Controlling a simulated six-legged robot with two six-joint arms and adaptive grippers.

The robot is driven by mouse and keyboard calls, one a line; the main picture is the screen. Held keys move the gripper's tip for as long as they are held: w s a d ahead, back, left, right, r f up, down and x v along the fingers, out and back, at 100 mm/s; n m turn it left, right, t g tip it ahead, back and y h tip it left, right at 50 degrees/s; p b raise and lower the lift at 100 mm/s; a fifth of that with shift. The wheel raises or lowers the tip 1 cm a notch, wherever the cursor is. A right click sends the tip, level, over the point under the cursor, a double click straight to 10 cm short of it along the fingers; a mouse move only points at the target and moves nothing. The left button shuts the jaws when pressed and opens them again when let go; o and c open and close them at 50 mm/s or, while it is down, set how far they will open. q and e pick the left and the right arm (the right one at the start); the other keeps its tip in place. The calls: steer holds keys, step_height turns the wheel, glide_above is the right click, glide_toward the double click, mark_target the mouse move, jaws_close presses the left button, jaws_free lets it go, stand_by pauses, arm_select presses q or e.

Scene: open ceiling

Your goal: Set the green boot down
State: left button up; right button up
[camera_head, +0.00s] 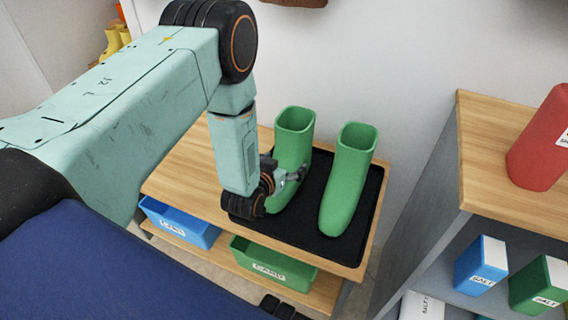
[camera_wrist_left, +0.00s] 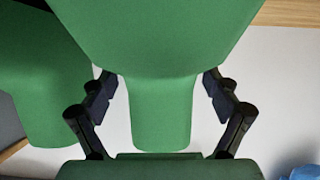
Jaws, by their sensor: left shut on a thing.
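Two green boots are side by side at the black tray (camera_head: 302,232) on the wooden bench, both upright. My left gripper (camera_head: 293,178) is shut on the left-hand green boot (camera_head: 294,142), with a finger across its near side. In the left wrist view, the fingers (camera_wrist_left: 160,85) flank the held boot (camera_wrist_left: 160,110). The arm hides part of its foot, so I cannot tell whether its sole touches the tray. The other green boot (camera_head: 350,172) stands on the tray to the right, a small gap away. It also shows at the left of the wrist view (camera_wrist_left: 35,85).
A blue bin (camera_head: 180,222) and a green bin (camera_head: 272,265) sit on the shelf below the bench top (camera_head: 190,165). A taller shelf unit (camera_head: 500,150) at the right holds a red container (camera_head: 543,140) and labelled boxes. A white wall is behind.

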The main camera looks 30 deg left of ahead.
arm_select(q)
steer(key=shift+f, duration=0.1)
steer(key=o, duration=1.3)
steer(key=shift+r, duration=0.2)
step_height(320, 180, up, 4)
steer(key=p, duration=0.4)
glide_above(269, 198)
steer(key=shift+v, duration=0.8)
steer(key=shift+f, duration=0.1)
